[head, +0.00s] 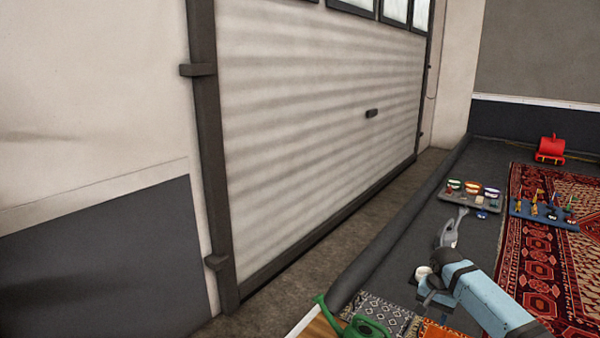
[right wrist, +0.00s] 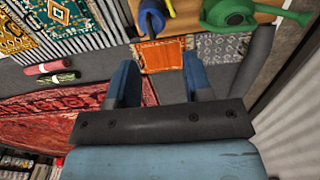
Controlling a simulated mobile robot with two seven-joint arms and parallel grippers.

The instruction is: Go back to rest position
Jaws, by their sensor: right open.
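My right gripper (head: 428,287) reaches in from the lower right in the head view, above the dark grey pit floor. In the right wrist view the right gripper (right wrist: 160,64) has its two blue fingers wide apart, with nothing between them. Beyond the fingertips lies a small orange rug (right wrist: 163,55), flat and apart from them. My left gripper is in neither view.
A green watering can (head: 368,328) stands near the front edge. A grey can (head: 449,235), a tray of bowls (head: 455,198), a blue tray of tools (head: 523,213) and a large red rug (head: 540,262) lie beyond. A red machine (head: 550,150) stands farther back.

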